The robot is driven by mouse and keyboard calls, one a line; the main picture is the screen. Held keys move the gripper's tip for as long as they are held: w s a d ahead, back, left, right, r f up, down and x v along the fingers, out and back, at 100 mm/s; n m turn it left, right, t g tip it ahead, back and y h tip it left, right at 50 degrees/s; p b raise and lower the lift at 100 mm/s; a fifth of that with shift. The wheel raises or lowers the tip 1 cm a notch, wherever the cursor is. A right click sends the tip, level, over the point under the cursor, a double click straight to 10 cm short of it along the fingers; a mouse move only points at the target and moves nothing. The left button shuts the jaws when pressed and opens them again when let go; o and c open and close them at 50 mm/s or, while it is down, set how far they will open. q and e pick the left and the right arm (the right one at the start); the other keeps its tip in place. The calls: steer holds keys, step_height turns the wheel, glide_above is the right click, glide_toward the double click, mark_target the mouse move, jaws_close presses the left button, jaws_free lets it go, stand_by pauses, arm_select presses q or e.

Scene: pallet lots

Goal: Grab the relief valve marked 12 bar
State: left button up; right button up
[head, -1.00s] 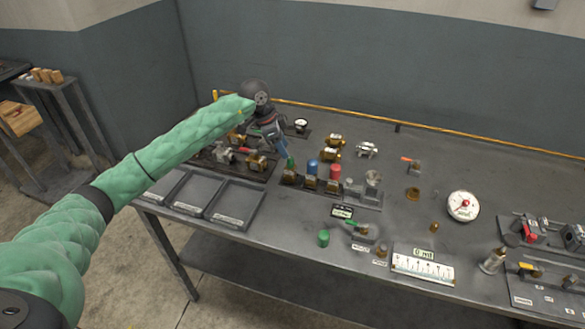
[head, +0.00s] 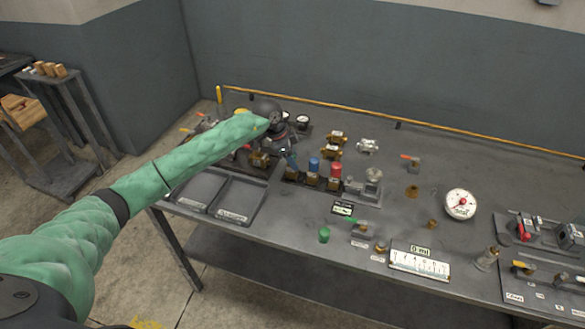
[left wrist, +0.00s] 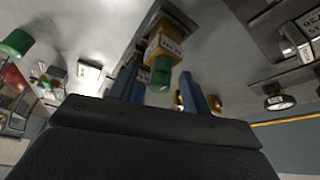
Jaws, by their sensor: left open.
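In the head view a row of brass valves on a dark rail has coloured caps. The blue-capped valve (head: 314,165) and the red-capped valve (head: 335,173) show, while the left end of the row is largely hidden by my gripper. My left gripper (head: 290,160) is open there, reaching down from behind. In the left wrist view a brass valve with a green cap (left wrist: 161,66) and a pale label appears between the blue fingers of the left gripper (left wrist: 163,82). The label's print is too small to read surely, so I cannot tell which valve is marked 12 bar. My right gripper is out of view.
Grey trays (head: 240,196) lie at the bench's front left. Brass fittings (head: 331,147) stand behind the row.

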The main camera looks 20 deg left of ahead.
arm_select(q)
steer(key=shift+c, duration=0.2)
jaws_close()
steer(key=shift+r, duration=0.1)
